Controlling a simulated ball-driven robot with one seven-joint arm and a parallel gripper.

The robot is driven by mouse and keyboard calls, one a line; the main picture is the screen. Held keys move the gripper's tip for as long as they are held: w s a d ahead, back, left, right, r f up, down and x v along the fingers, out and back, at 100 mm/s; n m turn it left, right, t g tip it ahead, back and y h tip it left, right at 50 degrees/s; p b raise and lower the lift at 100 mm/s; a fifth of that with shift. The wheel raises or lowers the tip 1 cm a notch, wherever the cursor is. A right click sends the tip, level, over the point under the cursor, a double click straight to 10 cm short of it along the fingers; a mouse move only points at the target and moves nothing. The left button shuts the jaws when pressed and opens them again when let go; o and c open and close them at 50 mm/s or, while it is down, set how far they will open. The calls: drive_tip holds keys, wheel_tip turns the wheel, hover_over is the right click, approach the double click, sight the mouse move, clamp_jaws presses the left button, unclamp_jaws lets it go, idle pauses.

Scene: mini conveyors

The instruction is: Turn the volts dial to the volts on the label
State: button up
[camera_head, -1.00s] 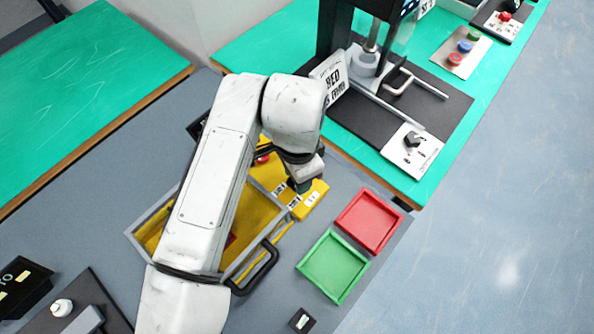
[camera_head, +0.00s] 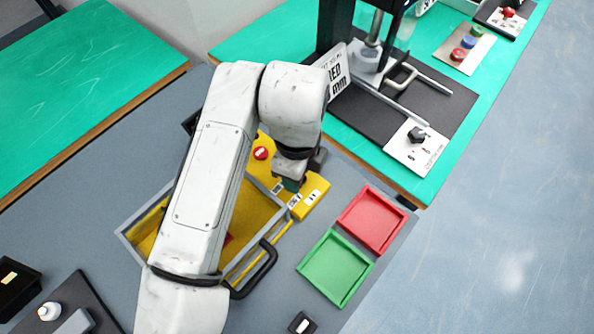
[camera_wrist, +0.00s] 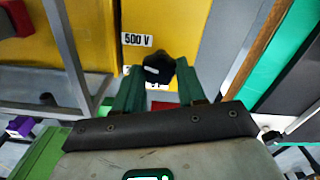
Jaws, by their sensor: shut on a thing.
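The volts dial (camera_wrist: 158,66) is a dark knob on a yellow panel (camera_wrist: 195,25), seen in the wrist view. A white label reading "500 V" (camera_wrist: 137,39) sits just above and left of the dial. Another white label below the dial is mostly hidden. My gripper (camera_wrist: 158,80) has its green fingers on either side of the dial, shut on it. In the head view my gripper (camera_head: 291,184) is down at the yellow tester (camera_head: 313,203), whose small white labels are too small to read. The dial is hidden there by my wrist.
A red button (camera_head: 261,153) is on the tester's left part. A grey-walled yellow case (camera_head: 150,228) with a black handle (camera_head: 262,272) lies beside it. A red tray (camera_head: 371,221) and a green tray (camera_head: 335,268) stand to the right. A press (camera_head: 372,62) stands behind.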

drive_tip(key=shift+m+b, duration=0.35)
drive_tip(key=shift+m, duration=0.85)
drive_tip(key=o, duration=1.1)
drive_tip(key=shift+r, duration=0.1)
wheel_tip(320, 180, up, 11)
drive_tip(key=shift+f, duration=0.15)
